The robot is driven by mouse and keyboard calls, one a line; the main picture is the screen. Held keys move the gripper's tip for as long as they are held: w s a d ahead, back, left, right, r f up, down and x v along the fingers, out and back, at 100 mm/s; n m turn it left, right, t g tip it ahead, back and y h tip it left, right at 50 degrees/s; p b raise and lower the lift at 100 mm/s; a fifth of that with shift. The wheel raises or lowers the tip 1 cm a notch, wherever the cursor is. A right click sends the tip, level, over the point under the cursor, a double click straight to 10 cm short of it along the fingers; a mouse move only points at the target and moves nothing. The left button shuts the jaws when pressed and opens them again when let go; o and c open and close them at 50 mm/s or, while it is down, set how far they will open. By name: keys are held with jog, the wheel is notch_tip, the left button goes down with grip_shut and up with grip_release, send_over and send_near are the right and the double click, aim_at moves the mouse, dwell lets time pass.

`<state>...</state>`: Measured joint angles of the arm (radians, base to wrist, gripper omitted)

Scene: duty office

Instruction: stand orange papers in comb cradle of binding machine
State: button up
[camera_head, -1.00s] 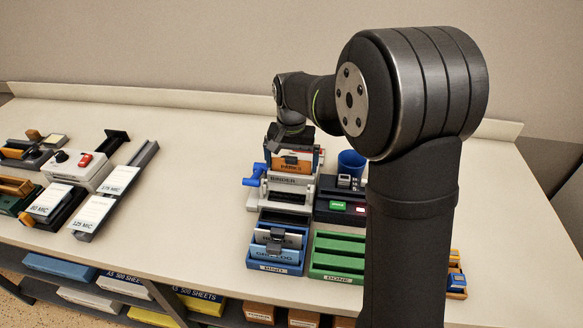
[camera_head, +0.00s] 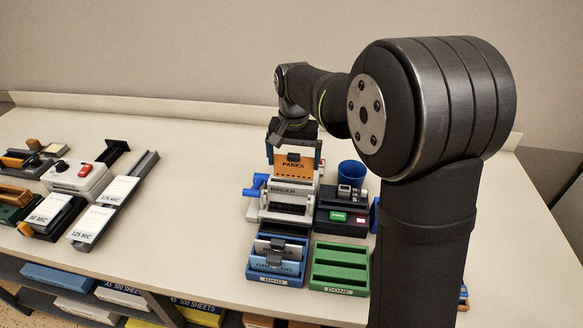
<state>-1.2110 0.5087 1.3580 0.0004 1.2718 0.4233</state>
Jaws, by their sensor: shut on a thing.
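The orange papers (camera_head: 293,168), marked PARKS, hang upright from my gripper (camera_head: 292,148), which is shut on them near their top edge. They are above and behind the binding machine (camera_head: 288,189), a grey-white unit marked BINDER with a blue handle (camera_head: 256,185) on its left. The papers' lower edge looks close to the top of the machine; I cannot tell whether they touch it. The comb cradle cannot be made out clearly; a dark slot (camera_head: 289,208) shows at the machine's front. My fingertips are small and partly hidden by the wrist.
In front stand a blue BIND tray (camera_head: 273,281) holding several clipped papers and a green, empty-looking DONE rack (camera_head: 339,265). Laminating items lie left, with clear table between.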

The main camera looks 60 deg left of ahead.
jog(key=w+d+r, duration=0.6)
jog(key=d, duration=0.2)
jog(key=s+a, duration=0.3)
jog(key=s, duration=0.8)
jog(key=shift+s+a+f, duration=0.1)
jog(key=shift+f, duration=2.2)
jog(key=shift+s+a+f, duration=0.1)
jog(key=shift+f, duration=2.6)
jog(key=shift+d+f, duration=0.1)
jog(key=shift+f, duration=0.05)
jog(key=o, duration=0.6)
notch_tip(320, 180, up, 9)
